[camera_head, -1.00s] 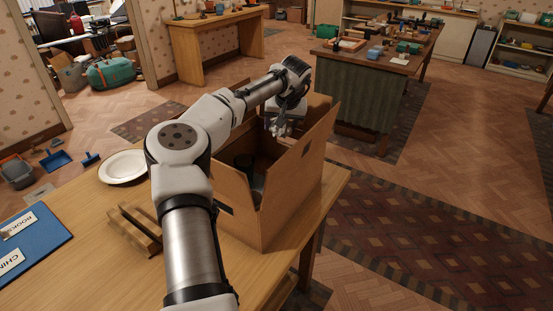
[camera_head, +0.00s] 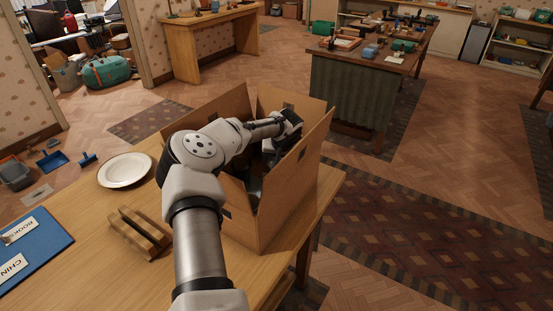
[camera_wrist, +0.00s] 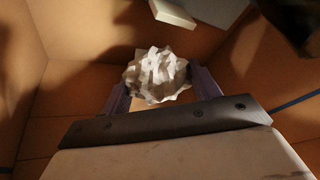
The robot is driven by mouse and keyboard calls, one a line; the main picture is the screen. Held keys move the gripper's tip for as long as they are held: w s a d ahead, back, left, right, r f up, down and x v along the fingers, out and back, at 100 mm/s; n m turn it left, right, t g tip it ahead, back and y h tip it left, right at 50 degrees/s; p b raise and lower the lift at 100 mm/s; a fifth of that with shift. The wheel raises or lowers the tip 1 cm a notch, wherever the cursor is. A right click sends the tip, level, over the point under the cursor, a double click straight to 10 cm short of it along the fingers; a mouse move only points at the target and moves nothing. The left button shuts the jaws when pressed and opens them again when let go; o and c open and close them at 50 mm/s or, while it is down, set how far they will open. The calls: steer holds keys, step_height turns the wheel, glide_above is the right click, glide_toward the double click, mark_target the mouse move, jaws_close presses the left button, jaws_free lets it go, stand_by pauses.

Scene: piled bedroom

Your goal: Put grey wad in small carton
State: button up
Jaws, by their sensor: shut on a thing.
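A brown cardboard carton (camera_head: 290,205) stands on the wooden table with its flaps up and open. It is the only carton plainly in view; I cannot tell its size against another. My arm reaches over its rim, and my gripper (camera_wrist: 160,90) is down inside it, mostly hidden in the head view. In the wrist view a crumpled pale grey wad (camera_wrist: 157,72) sits between the two fingers, which are shut on it. Brown carton walls (camera_wrist: 75,25) surround it. The wad is hidden in the head view.
A pale block (camera_wrist: 173,12) and a dark object (camera_wrist: 292,15) show inside the carton. On the table are a white plate (camera_head: 126,169), a wooden rack (camera_head: 138,235) and a blue board (camera_head: 30,250). Bare tabletop lies at the front left.

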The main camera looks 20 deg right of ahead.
steer(key=shift+f, duration=0.1)
steer(key=shift+f, duration=0.5)
steer(key=o, duration=1)
steer(key=shift+c, duration=0.2)
steer(key=shift+r, duration=0.1)
steer(key=shift+r, duration=0.55)
steer(key=b+v, duration=0.3)
steer(key=v, duration=0.9)
